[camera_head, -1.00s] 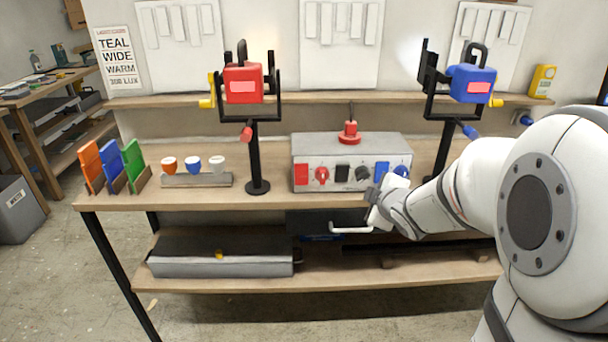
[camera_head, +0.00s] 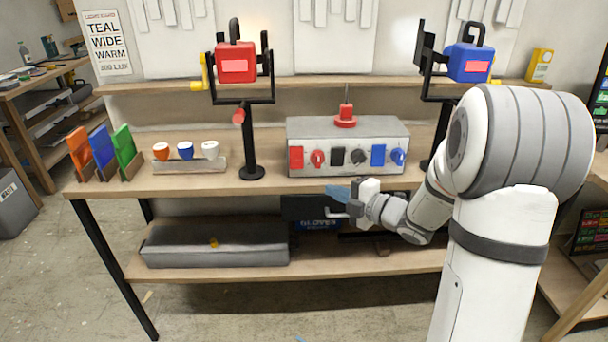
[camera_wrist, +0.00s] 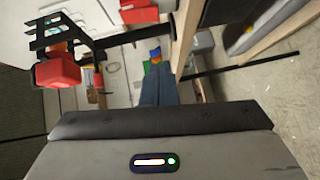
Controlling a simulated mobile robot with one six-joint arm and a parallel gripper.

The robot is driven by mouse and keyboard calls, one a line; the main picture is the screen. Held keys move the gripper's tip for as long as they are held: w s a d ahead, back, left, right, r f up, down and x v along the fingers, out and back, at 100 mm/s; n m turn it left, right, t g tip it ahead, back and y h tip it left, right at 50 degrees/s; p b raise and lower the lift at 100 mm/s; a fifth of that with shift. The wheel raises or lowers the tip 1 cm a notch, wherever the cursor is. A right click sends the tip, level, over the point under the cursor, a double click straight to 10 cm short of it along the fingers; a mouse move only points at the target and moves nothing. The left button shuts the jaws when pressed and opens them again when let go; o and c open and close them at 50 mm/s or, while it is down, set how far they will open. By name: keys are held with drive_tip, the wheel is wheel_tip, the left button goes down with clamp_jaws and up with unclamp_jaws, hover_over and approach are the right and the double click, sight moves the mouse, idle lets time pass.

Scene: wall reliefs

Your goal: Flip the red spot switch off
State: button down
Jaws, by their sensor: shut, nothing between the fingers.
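The grey control box (camera_head: 348,130) stands on the bench. Its front carries a red switch (camera_head: 296,158) at the far left, then a red knob (camera_head: 318,159), a black switch, a black knob, a blue switch and a blue knob. The red spot lamp (camera_head: 236,63) stands on a black post left of the box. It also shows at left in the wrist view (camera_wrist: 58,72). My gripper (camera_head: 330,191) is shut and empty, just below the box near the bench's front edge, its blue fingers pointing left. The fingers also show in the wrist view (camera_wrist: 157,82).
A blue spot lamp (camera_head: 468,63) stands right of the box. Coloured panels (camera_head: 102,150) and a rack of small cups (camera_head: 190,166) sit on the left of the bench. A drawer and handle lie under the bench behind my gripper. The floor in front is clear.

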drive_tip(key=p, duration=0.2)
approach(292, 169)
drive_tip(key=s+a+r+x, duration=0.1)
drive_tip(key=x, duration=0.4)
drive_tip(key=shift+w+d+f, duration=0.35)
drive_tip(key=shift+w+f, duration=0.3)
drive_tip(key=shift+w, duration=0.15)
drive_tip(key=f+b, duration=0.1)
drive_tip(key=b, duration=0.3)
drive_tip(key=shift+w, duration=0.3)
drive_tip(key=shift+w+r+n+t+y, duration=0.1)
drive_tip(key=shift+r+n+t+y, duration=0.2)
drive_tip(key=shift+r, duration=0.05)
